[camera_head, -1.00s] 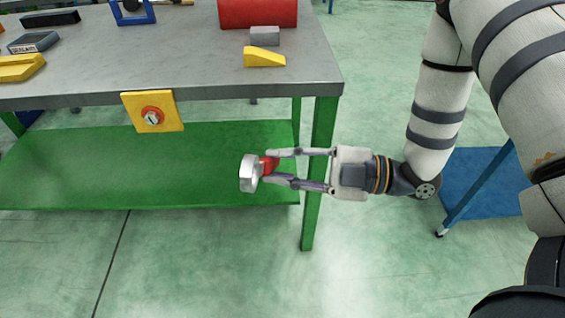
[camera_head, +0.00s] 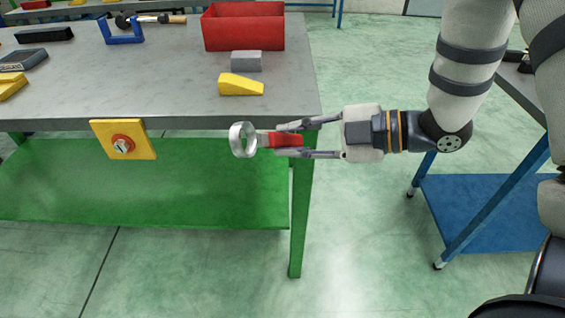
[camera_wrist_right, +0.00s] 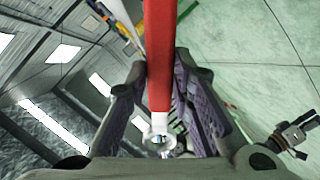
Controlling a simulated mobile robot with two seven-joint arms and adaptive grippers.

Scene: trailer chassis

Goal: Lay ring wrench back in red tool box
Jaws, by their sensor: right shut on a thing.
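The ring wrench (camera_head: 243,139) has a silver ring head and a red handle. My right gripper (camera_head: 291,140) is shut on its red handle, and the ring points left, in front of the green table's front edge. In the right wrist view the red handle (camera_wrist_right: 159,55) runs between the fingers of the right gripper (camera_wrist_right: 160,95). The red tool box (camera_head: 243,30) is an open box on the tabletop, above and behind the wrench; its inside is mostly hidden. My left gripper is out of view.
On the grey tabletop (camera_head: 170,90), a yellow wedge (camera_head: 240,86) and a grey block (camera_head: 246,61) stand in front of the box. A yellow plate with a red knob (camera_head: 123,139) is on the table's front. A blue shelf (camera_head: 490,212) stands at the right.

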